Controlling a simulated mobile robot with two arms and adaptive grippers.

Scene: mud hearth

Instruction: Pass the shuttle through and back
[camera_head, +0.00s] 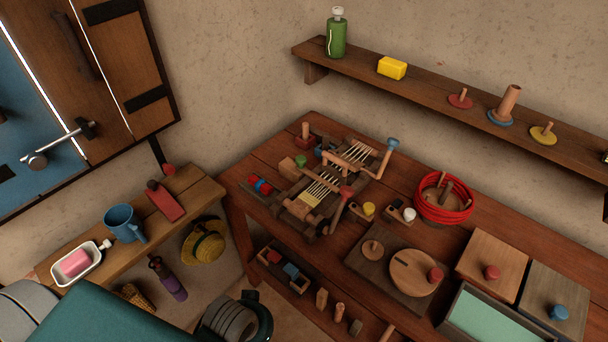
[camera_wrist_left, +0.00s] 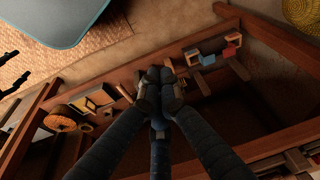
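A small wooden loom (camera_head: 322,188) with pale warp threads stands on the table, with a blue-topped handle at its right and a red knob in front. A red piece with a blue band (camera_head: 262,187) lies at the loom's left; it may be the shuttle, but I cannot tell for sure. In the left wrist view my left gripper (camera_wrist_left: 160,76) has its dark fingertips together, with nothing seen between them. It is over the lower shelf area, away from the loom. My right gripper is in neither view.
A red cord coil (camera_head: 443,199), lidded boxes (camera_head: 492,268) and a round board (camera_head: 413,272) crowd the table's right. A wall shelf (camera_head: 430,83) runs above. A side bench (camera_head: 90,238) holds a blue mug (camera_head: 122,223). Small blocks sit on the lower shelf (camera_wrist_left: 205,52).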

